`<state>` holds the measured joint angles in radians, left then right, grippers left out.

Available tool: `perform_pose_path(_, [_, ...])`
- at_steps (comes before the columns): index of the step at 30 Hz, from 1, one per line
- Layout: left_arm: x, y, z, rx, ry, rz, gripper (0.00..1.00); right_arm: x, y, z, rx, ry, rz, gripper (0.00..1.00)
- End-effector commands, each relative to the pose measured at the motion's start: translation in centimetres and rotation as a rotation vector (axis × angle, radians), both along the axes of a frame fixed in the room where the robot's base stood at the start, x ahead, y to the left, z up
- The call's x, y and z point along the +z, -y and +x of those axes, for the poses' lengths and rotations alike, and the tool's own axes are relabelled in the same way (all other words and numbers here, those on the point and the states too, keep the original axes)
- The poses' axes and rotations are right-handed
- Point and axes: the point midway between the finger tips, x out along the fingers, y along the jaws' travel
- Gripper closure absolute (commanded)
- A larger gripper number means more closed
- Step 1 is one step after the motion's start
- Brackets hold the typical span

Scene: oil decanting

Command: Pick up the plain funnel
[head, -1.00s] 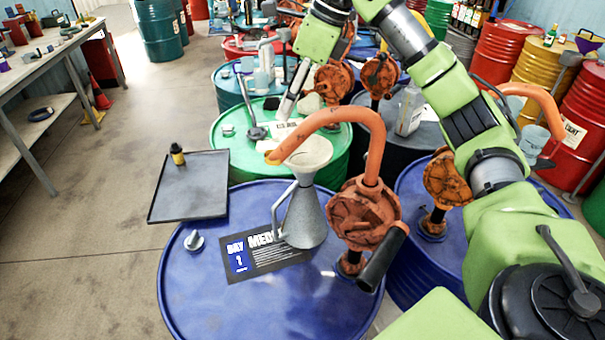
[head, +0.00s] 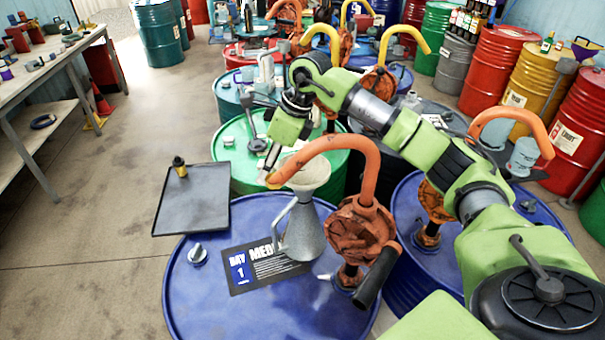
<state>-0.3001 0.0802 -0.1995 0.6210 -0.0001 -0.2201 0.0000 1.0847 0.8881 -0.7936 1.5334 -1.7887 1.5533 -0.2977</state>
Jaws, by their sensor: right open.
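A pale funnel (head: 308,176) without visible markings sits in the mouth of a grey metal jug (head: 303,235), which stands upright on the near blue drum (head: 215,300). The orange pump spout arches across the funnel and hides part of its rim. My right gripper (head: 270,162) points down just left of and beyond the funnel, over the green drum side. It is open, with nothing visible in it, and it appears apart from the funnel. Its fingers are partly hidden near the spout tip. My left gripper is out of view.
The orange hand pump (head: 361,235) stands close right of the jug. A black tray (head: 192,205) with a small bottle (head: 180,167) is at left. A purple funnel (head: 586,46) sits far back right.

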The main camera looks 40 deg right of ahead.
Motion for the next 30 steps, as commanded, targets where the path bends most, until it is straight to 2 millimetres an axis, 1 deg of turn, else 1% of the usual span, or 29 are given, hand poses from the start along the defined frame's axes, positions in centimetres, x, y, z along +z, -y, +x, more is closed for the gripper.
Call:
perform_pose_path(1, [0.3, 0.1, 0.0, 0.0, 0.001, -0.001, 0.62, -0.3, -0.1, 0.1, 0.0, -0.002, -0.001, 0.6])
perform_pose_path(3, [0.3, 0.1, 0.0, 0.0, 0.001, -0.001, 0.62, -0.6, -0.2, 0.2, 0.0, 0.0, 0.0, 0.6])
perform_pose_path(8, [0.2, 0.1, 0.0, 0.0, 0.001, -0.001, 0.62, -0.7, -0.2, 0.2, 0.0, 0.001, -0.001, 0.6])
perform_pose_path(9, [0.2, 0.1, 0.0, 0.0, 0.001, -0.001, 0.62, -0.7, -0.1, 0.2, 0.0, 0.001, -0.001, 0.62])
perform_pose_path(11, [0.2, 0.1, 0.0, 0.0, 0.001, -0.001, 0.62, -0.7, -0.1, 0.2, 0.0, 0.001, -0.001, 0.78])
perform_pose_path(12, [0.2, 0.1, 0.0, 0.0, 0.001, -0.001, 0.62, -0.7, -0.1, 0.2, 0.0, 0.001, -0.001, 0.88])
perform_pose_path(13, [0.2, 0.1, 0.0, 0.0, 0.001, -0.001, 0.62, -0.7, -0.1, 0.2, 0.0, 0.001, -0.001, 0.96])
perform_pose_path(14, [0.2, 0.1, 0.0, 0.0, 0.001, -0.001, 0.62, -0.7, -0.1, 0.2, 0.0, 0.001, -0.001, 1.0])
perform_pose_path(24, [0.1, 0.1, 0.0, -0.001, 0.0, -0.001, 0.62, -0.5, -0.1, 0.2, 0.0, 0.001, 0.0, 1.0])
perform_pose_path(28, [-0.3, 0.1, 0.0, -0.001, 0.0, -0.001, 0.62, 0.2, -0.1, 0.3, -0.001, 0.003, 0.0, 1.0])
perform_pose_path(30, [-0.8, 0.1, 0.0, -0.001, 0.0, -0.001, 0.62, 1.1, -0.2, 0.3, 0.0, 0.005, 0.001, 1.0])
